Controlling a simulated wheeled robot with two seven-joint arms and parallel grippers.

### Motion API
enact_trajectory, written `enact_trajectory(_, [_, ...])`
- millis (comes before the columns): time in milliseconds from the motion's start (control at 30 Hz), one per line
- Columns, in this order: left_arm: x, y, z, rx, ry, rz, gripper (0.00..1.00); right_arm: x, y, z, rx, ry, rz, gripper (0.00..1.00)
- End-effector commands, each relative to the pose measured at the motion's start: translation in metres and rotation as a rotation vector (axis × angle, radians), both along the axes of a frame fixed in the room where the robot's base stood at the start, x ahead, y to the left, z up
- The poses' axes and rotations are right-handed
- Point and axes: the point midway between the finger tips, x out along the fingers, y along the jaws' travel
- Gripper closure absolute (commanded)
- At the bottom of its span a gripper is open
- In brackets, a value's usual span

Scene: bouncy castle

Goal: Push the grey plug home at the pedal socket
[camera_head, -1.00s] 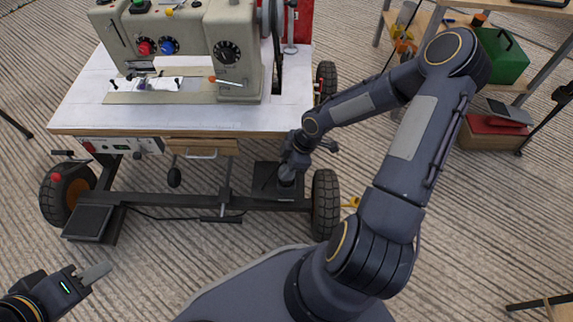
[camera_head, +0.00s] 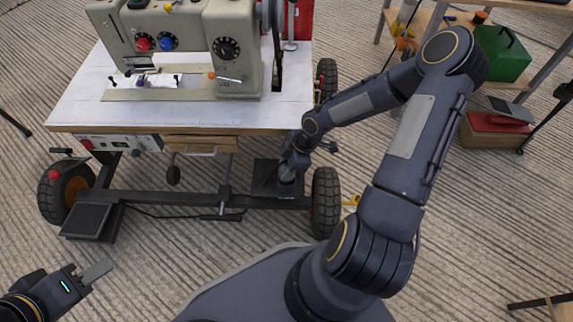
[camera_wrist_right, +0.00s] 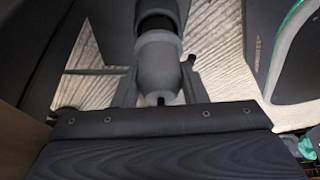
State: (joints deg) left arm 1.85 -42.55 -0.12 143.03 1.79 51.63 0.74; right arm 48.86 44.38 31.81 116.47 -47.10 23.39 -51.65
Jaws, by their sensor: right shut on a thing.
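In the right wrist view a grey plug (camera_wrist_right: 160,62), a stepped cylinder with a black band above it, stands at the upper middle. My right gripper (camera_wrist_right: 160,92) is shut on it, with a finger at each side. A short black tip shows below the plug, close to the edge of a dark ribbed plate with screws (camera_wrist_right: 160,122), which looks like the pedal. I cannot tell whether the tip is inside a socket. In the head view my right gripper (camera_head: 287,178) is low under the table beside a dark plate (camera_head: 265,174); the plug is hidden there. My left gripper (camera_head: 94,273) is at the lower left, away from everything.
A sewing machine (camera_head: 232,50) stands on a white-topped wheeled table (camera_head: 190,119) above my right gripper. A wheel (camera_head: 326,203) is close right of it. Another dark pedal (camera_head: 87,220) is at the frame's left. A cable runs along the lower bar. Open floor lies in front.

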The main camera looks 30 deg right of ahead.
Motion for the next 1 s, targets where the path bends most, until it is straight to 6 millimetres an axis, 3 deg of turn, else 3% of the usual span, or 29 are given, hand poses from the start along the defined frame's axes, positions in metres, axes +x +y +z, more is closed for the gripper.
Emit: enact_trajectory(1000, [0.000, 0.000, -0.008, 0.000, 0.000, 0.000, 0.64, 0.000, 0.000, -0.014, 0.000, 0.000, 0.001, 0.86])
